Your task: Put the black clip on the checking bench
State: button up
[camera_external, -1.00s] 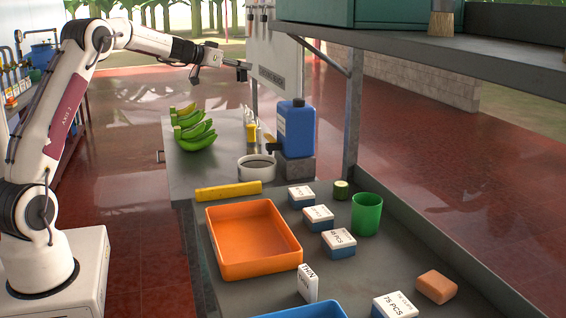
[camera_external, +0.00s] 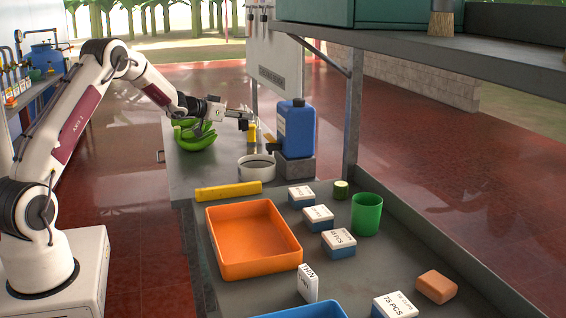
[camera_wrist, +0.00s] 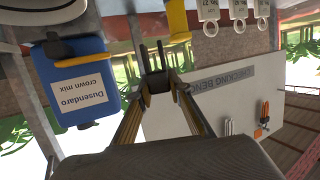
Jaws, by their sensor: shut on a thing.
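My gripper (camera_external: 244,118) is over the back of the grey checking bench (camera_external: 190,182), close to the blue jug. It also shows in the wrist view (camera_wrist: 160,92), where its fingers are shut on a small dark thing, the black clip (camera_wrist: 157,80). The clip is held clear of any surface there, with thin prongs pointing away from the fingers. In the external view the clip is too small to make out clearly. The sign reading "CHECKING BEN…" (camera_wrist: 222,78) is on the pale board behind the bench.
A blue jug (camera_external: 296,130) stands on a grey block right of my gripper. A white round dish (camera_external: 257,168) and small yellow bottle (camera_external: 252,136) are close by. Bare bench lies at front left. An orange tray (camera_external: 252,262) is nearer.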

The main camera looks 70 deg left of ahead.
jog(key=shift+f, duration=1.1)
jog(key=shift+f, duration=3.1)
jog(key=shift+f, duration=1.9)
jog(key=shift+f, duration=0.1)
jog(key=o, duration=0.9)
